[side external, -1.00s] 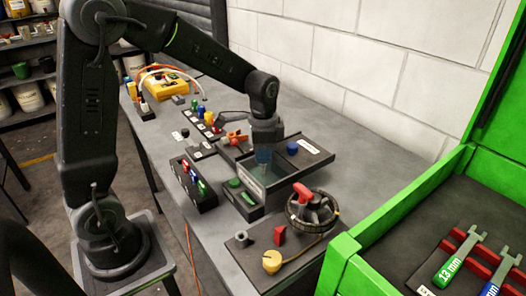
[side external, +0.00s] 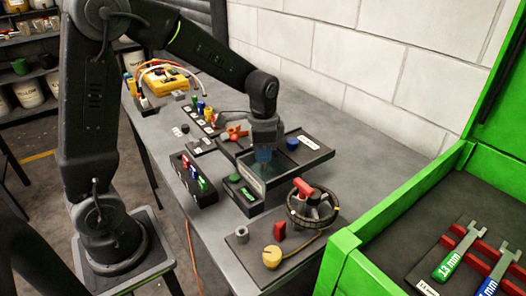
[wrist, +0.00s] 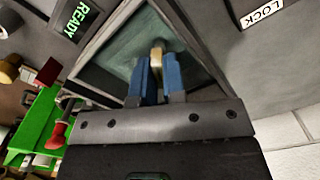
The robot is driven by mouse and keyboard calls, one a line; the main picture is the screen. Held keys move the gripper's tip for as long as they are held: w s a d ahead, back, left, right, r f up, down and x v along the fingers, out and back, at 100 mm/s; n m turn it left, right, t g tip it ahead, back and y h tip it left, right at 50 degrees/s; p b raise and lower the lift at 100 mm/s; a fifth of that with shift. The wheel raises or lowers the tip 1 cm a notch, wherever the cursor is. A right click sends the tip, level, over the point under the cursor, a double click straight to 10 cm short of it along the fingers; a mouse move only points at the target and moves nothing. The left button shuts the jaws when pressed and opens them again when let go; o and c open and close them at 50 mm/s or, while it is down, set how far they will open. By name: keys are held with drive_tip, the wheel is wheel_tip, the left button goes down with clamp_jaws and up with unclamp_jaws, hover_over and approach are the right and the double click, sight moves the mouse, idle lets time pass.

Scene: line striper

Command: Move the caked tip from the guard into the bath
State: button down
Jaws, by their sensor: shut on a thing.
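My gripper (wrist: 158,85) has blue fingers closed on a small tan piece, the caked tip (wrist: 157,55), which shows between the fingertips in the wrist view. The bath (wrist: 203,45) is a square, dark-rimmed tank with murky green liquid, and the tip is in front of that liquid in this view. In the side view my gripper (side external: 263,153) points down inside the outline of the bath (side external: 254,186). The tip is hidden there, and I cannot tell whether it touches the liquid. An orange-red part (side external: 235,133), possibly the guard, lies left of the gripper.
A wheel-like fixture with a red handle (side external: 303,187) and a yellow round piece (side external: 271,257) stand at the front. A black block with coloured pieces (side external: 195,178) is left of the bath. A blue knob (side external: 292,143) sits behind right. A green box (side external: 350,240) borders the right.

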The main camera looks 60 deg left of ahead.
drive_tip(key=shift+f, duration=1.15)
drive_tip(key=c, duration=1.1)
unclamp_jaws()
drive_tip(key=shift+c, duration=0.7)
drive_tip(key=shift+a, duration=0.1)
drive_tip(key=shift+r, duration=0.1)
